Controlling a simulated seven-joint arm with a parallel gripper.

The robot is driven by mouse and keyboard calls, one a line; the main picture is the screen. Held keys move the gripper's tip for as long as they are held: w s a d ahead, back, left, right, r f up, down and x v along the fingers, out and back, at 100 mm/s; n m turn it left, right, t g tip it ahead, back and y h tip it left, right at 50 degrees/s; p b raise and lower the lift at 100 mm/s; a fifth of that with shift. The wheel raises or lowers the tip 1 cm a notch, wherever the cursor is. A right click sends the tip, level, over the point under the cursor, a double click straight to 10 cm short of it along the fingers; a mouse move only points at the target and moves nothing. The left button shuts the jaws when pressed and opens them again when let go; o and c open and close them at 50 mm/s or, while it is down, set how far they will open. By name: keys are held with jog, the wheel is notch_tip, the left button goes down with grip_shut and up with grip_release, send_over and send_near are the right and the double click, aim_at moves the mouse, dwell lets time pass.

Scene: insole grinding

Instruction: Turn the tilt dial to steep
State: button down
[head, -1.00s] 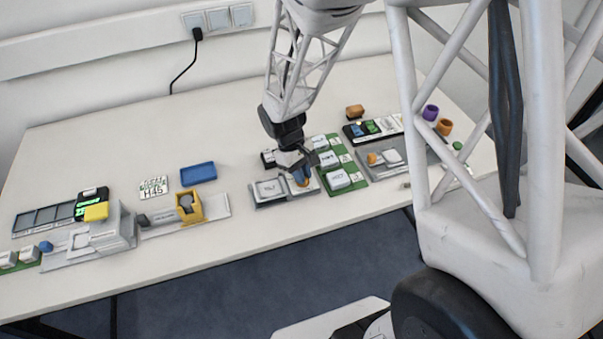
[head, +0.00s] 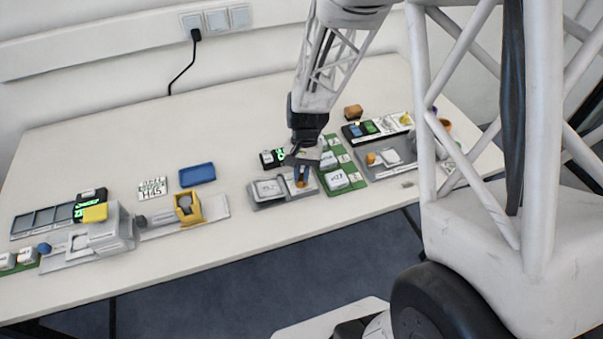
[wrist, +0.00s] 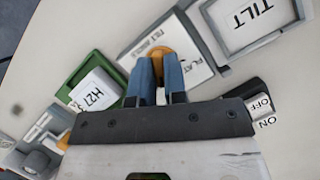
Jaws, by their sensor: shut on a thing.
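The tilt dial (wrist: 158,56) is an orange-yellow knob on a white plate marked TILT ANGLE, with FLAT printed to its right in the wrist view. In the head view its plate (head: 309,190) is partly covered by my gripper (head: 303,180). My gripper, seen in the wrist view (wrist: 158,74), has its two blue fingers shut on the dial, one on each side. The fingers hide most of the knob, so I cannot tell where it points. A grey-framed tile marked TILT (wrist: 251,20) sits beside the plate.
A green board with white blocks, one marked H27 (wrist: 96,90), stands close to the dial. A black ON/OFF switch (wrist: 258,106) is on the other side. A blue tray (head: 197,174) and a yellow holder (head: 188,208) stand left.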

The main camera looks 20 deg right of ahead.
jog(key=m, duration=0.2)
jog(key=m+t+y, duration=0.1)
jog(key=m, duration=0.1)
jog(key=shift+s+d+f+m, duration=0.1)
jog(key=shift+s+m, duration=0.05)
jog(key=shift+m, duration=0.25)
jog(key=shift+y, duration=0.3)
jog(key=c, duration=1.2)
grip_release()
jog(key=shift+o, duration=0.2)
jog(key=v, duration=0.8)
